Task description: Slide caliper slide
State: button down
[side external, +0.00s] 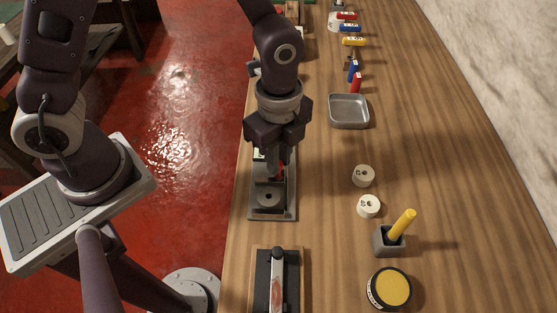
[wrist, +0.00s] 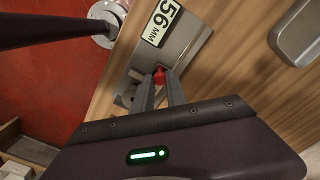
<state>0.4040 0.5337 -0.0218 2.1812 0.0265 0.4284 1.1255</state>
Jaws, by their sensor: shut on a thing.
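The caliper is a grey metal fixture (side external: 268,212) on the table's left edge in the side view, beneath my gripper. In the wrist view its metal plate (wrist: 182,47) carries a white label reading "56 MM" (wrist: 162,22). A small red piece (wrist: 159,75), apparently the slide's knob, shows at my fingertips. My gripper (wrist: 160,86) points down and is shut on this red piece. In the side view, my gripper (side external: 271,168) and wrist hide much of the fixture. A round grey part (side external: 268,198) sits on its near end.
A metal tray (side external: 349,124) stands behind right. A black board with a metal bar (side external: 277,280) lies in front.

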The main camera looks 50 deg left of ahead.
jog(key=shift+w+a, duration=0.65)
jog(key=shift+w, duration=0.05)
jog(key=c, duration=1.3)
grip_release()
jog(key=shift+c, duration=0.2)
jog(key=shift+r, duration=0.1)
notch_tip(320, 180, up, 7)
